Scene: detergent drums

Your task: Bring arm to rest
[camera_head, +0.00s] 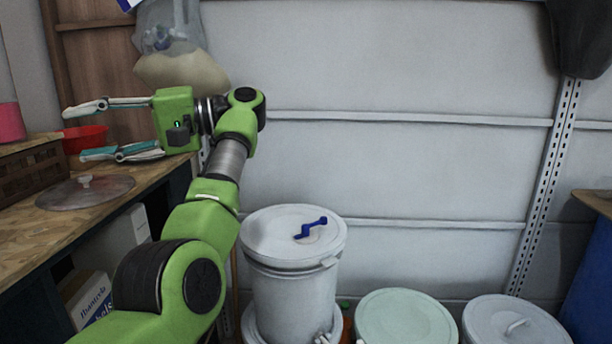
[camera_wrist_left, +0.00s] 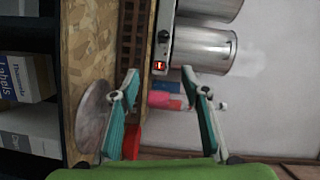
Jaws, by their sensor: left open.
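My left arm is green with dark joints and reaches up from the bottom of the head view, bent to the left. Its left gripper (camera_head: 95,129) is open and empty, with its two fingers spread one above the other over the wooden workbench (camera_head: 40,232). In the left wrist view the left gripper (camera_wrist_left: 160,95) shows with its teal-padded fingers wide apart and nothing between them in its grasp. My right gripper is not in view.
A round lid with a knob (camera_head: 86,192) lies on the bench. A white drum (camera_head: 293,285) with a blue handle on its lid stands right of my arm. A pale green lid (camera_head: 404,318) and a grey lid (camera_head: 514,322) are lower right. A bag (camera_head: 180,62) hangs above the gripper.

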